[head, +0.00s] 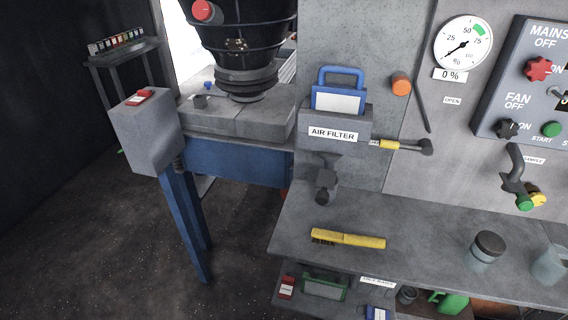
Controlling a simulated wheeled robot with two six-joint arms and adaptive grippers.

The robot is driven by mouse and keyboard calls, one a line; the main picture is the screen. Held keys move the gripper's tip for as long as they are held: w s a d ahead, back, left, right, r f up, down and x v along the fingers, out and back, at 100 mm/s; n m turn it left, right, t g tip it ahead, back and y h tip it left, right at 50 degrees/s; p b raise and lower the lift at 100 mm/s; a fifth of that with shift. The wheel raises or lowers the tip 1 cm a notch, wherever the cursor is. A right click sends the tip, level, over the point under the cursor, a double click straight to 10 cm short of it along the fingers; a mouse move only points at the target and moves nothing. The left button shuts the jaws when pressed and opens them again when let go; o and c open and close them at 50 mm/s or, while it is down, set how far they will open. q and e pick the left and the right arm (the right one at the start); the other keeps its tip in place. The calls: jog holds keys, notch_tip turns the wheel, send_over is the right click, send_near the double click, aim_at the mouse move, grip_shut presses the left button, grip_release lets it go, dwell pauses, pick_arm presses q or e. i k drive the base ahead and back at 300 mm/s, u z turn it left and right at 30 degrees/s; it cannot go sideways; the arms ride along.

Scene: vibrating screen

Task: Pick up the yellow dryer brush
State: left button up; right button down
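The yellow dryer brush (348,240) lies flat on the grey workbench (430,245), near its front left part. Its long yellow handle points right and its dark bristles show at the left end. Nothing touches or covers it. Neither of my grippers shows in the head view.
A dark-lidded jar (486,250) and a clear container (550,264) stand on the bench's right. A lower shelf holds a green-framed item (325,287) and a red item (287,287). The air filter holder (335,125) is on the wall above. The bench around the brush is clear.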

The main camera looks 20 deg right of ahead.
aim_at(327, 235)
jog(key=z, duration=0.85)
jog(key=k, duration=0.1)
jog(key=z, duration=0.45)
jog(key=i, duration=0.25)
jog(key=u, duration=0.25)
